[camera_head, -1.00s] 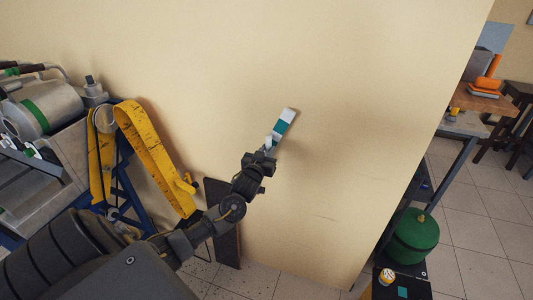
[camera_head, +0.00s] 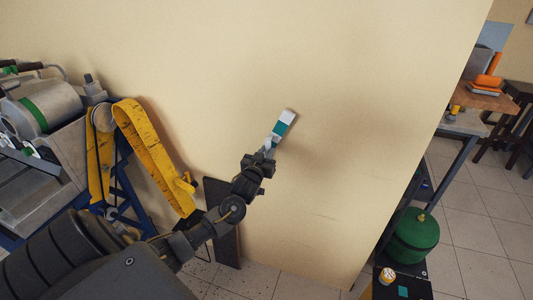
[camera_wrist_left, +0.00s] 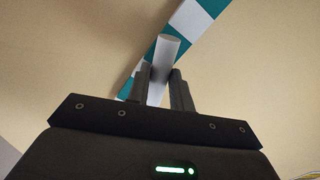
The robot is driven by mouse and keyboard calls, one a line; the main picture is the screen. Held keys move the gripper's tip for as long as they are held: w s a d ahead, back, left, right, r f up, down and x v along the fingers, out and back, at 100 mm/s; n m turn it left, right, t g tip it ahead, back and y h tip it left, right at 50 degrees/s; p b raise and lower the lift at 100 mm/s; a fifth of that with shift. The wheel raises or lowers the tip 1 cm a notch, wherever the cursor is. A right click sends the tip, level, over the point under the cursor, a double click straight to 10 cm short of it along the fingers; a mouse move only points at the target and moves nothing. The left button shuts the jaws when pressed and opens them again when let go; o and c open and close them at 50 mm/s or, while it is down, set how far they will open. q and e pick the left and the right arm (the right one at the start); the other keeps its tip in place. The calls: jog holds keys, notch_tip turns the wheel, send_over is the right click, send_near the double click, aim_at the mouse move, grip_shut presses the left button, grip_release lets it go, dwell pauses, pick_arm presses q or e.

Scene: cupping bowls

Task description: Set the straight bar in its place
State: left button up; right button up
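My left gripper (camera_head: 267,153) is in front of the cream wall (camera_head: 370,110). In the left wrist view its two fingers (camera_wrist_left: 162,92) are closed on a pale grey straight bar (camera_wrist_left: 168,50), whose rounded end sticks out past the fingertips. A teal and white banded strip (camera_head: 285,122) lies beyond the bar, slanting up to the right. In the left wrist view the strip (camera_wrist_left: 200,18) passes behind the bar. I cannot tell whether bar and strip touch. My right gripper is not in view.
A metal machine (camera_head: 45,110) on a blue frame with a yellow strap (camera_head: 155,160) stands at the left. A dark panel (camera_head: 222,222) leans against the wall. At the right are a table (camera_head: 465,122) and a green tank (camera_head: 413,237). The wall around the gripper is clear.

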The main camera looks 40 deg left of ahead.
pick_arm(q)
jog(key=o, duration=0.5)
jog(key=shift+c, duration=0.2)
jog(key=b+v, duration=0.3)
jog(key=v, duration=0.7)
jog(key=shift+s+d, duration=0.2)
jog(key=shift+s, duration=0.15)
